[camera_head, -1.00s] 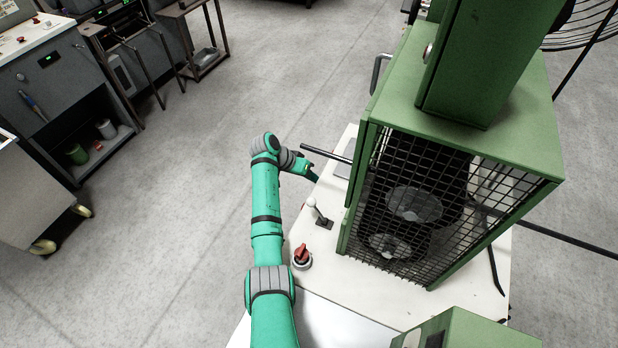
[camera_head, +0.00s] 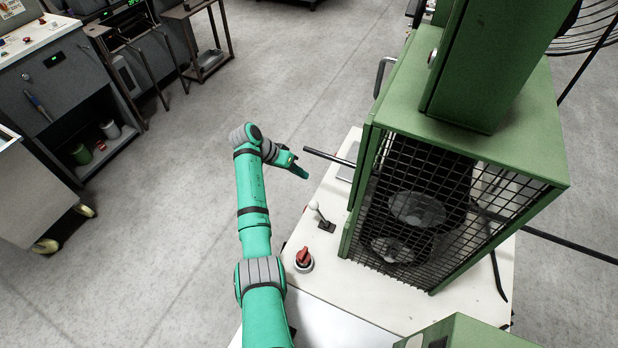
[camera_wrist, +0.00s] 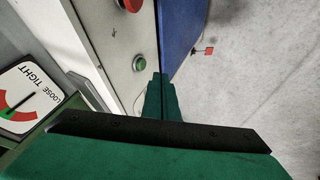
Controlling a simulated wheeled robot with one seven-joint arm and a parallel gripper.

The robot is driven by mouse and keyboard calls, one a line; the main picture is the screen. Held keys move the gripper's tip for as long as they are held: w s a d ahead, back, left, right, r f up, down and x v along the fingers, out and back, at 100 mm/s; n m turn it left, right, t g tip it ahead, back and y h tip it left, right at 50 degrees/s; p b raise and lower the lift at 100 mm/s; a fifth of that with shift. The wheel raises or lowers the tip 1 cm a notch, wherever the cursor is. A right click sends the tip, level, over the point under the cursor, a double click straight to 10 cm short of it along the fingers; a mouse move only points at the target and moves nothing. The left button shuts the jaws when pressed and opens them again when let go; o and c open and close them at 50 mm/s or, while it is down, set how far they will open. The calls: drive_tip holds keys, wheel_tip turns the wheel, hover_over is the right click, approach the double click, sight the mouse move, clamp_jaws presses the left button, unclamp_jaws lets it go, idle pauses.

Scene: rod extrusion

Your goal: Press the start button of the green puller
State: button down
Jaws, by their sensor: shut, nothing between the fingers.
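The green puller (camera_head: 483,150) stands on a white-topped bench at the right in the head view, with a mesh guard on its front. In the wrist view a round green button (camera_wrist: 139,63) sits on a pale panel (camera_wrist: 120,45), with a red button (camera_wrist: 130,4) above it. My gripper (camera_wrist: 160,80) is shut and empty, its fingertips just below and right of the green button. I cannot tell the gap in depth. In the head view my gripper (camera_head: 304,173) is left of the puller, beyond the bench edge. The buttons do not show there.
A dark rod (camera_head: 330,156) sticks out left from the puller near my gripper. A red knob (camera_head: 304,258) and a white-tipped lever (camera_head: 318,213) are on the bench top (camera_head: 345,285). A loose/tight dial (camera_wrist: 25,100) is at the wrist view's left. Open floor lies left.

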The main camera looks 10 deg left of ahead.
drive_tip(key=v, duration=0.5)
drive_tip(key=shift+s+a+r, duration=0.1)
drive_tip(key=shift+a+r, duration=0.1)
drive_tip(key=shift+r, duration=0.1)
idle(0.4)
drive_tip(key=shift+s, duration=0.1)
